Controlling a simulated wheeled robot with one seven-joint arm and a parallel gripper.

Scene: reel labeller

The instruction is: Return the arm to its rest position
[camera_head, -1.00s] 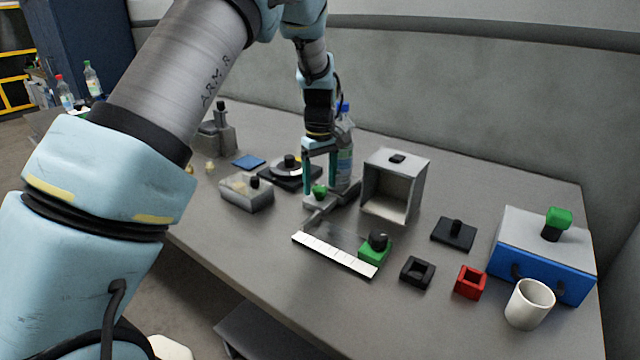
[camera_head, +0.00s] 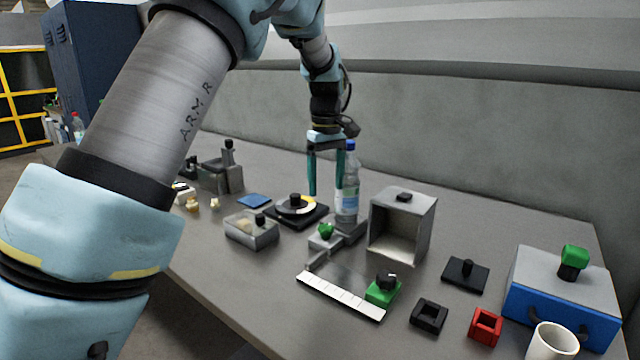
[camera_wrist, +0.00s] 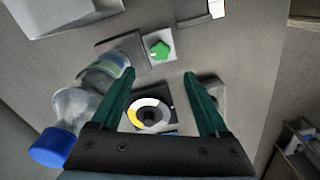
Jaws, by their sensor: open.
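My gripper (camera_head: 326,192) is open and empty, pointing down above the middle of the table. It stands over the area of the black round-dial device (camera_head: 296,207) and the small grey device with a green knob (camera_head: 325,236). In the wrist view, the two teal fingers of my gripper (camera_wrist: 165,82) are spread apart. The green knob (camera_wrist: 160,49) lies just beyond them and the dial device (camera_wrist: 150,113) shows between them. A clear bottle with a blue cap (camera_head: 347,190) stands beside the gripper.
On the table (camera_head: 250,290) are an open grey box (camera_head: 403,226), a lidded clear tray (camera_head: 250,232), a white strip (camera_head: 340,296) and a green block with black knob (camera_head: 382,291). At the right are black and red square holders (camera_head: 485,326), a blue drawer box (camera_head: 560,300) and a white mug (camera_head: 552,343).

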